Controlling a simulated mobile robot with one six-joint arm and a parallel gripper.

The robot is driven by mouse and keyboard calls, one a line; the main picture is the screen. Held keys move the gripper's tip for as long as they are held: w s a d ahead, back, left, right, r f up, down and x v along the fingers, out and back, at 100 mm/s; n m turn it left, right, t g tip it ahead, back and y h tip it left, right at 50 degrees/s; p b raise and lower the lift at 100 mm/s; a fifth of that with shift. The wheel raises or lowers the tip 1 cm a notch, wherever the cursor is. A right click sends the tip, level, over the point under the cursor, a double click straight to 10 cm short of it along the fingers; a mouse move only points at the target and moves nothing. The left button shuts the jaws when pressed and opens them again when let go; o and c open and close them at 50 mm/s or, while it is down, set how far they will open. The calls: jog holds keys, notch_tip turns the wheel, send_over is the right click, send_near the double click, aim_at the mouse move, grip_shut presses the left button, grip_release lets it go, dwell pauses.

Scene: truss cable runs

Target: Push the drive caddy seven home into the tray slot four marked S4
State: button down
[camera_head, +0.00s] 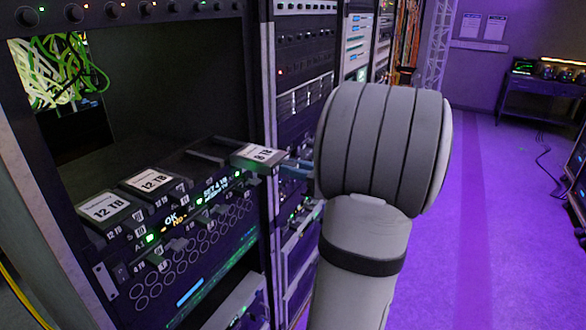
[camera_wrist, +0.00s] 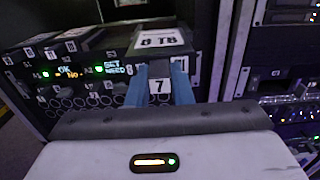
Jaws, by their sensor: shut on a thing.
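The drive caddy seven (camera_head: 256,155) has a white "8 TB" label on top and sits at the right end of the tray (camera_head: 197,226). In the wrist view the caddy (camera_wrist: 159,41) shows a "7" tag on its front, between my blue fingers. My gripper (camera_wrist: 159,88) is shut on the front of the caddy. In the head view my gripper's blue fingers (camera_head: 296,166) show only in part beside the caddy, and my wrist hides the rest. How deep the caddy sits in its slot is hard to tell. I cannot read an S4 mark.
Two other caddies with "12 TB" labels (camera_head: 111,208) (camera_head: 154,181) stand in the tray to the left. A small lit display (camera_head: 172,219) with green lights is on the tray front. A neighbouring rack (camera_head: 300,95) stands close on the right. Open purple floor (camera_head: 500,200) lies further right.

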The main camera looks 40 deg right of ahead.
aim_at(283, 161)
jog(key=shift+w+a, duration=0.1)
jog(key=shift+w, duration=0.1)
jog(key=shift+x, duration=1.3)
jog(key=shift+w, duration=0.2)
jog(key=shift+x, duration=1.3)
dwell(0.3)
jog(key=shift+x, duration=3.05)
jog(key=shift+w+a, duration=0.1)
jog(key=shift+w, duration=0.05)
jog(key=shift+w+a, duration=0.25)
jog(key=shift+w, duration=0.3)
